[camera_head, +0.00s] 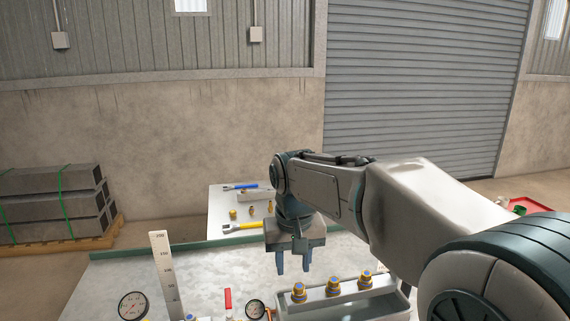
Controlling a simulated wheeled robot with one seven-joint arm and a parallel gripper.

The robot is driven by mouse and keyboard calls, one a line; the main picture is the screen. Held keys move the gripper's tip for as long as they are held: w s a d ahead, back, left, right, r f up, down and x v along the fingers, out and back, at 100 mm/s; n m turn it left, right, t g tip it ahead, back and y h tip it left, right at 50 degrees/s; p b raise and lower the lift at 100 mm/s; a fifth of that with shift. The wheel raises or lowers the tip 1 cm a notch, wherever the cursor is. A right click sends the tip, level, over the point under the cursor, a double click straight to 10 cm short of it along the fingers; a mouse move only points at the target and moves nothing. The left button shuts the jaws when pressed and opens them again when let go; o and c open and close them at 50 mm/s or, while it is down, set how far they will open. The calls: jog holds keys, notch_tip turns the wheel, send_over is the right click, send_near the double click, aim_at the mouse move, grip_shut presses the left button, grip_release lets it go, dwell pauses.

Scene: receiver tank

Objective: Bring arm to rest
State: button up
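My gripper (293,262) hangs from my arm, which reaches in from the right side of the view. Its two fingers point down and stand apart with a gap between them. Nothing shows between the fingers. It is above the grey bench surface (213,272), just behind a grey tray (392,308). The fingertips look clear of the tray and its contents, though their exact height is hard to tell.
The tray holds a bar with several brass fittings (333,286). Gauges (132,306), a red-handled part (228,300) and an upright scale (162,270) stand at the front. A white table (222,200) with tools is behind. Stacked grey beams (52,202) stand left.

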jog(key=s+d+f+m, duration=0.1)
jog(key=s+d+f, duration=0.2)
jog(key=s+d, duration=0.3)
jog(key=s+d+f+t, duration=0.1)
jog(key=s+d+f, duration=0.3)
jog(key=s+d, duration=0.3)
jog(key=s, duration=0.4)
jog(key=shift+s+d+f+m+t, duration=0.2)
jog(key=shift+s+d+m+t, duration=0.1)
jog(key=shift+s+m, duration=0.1)
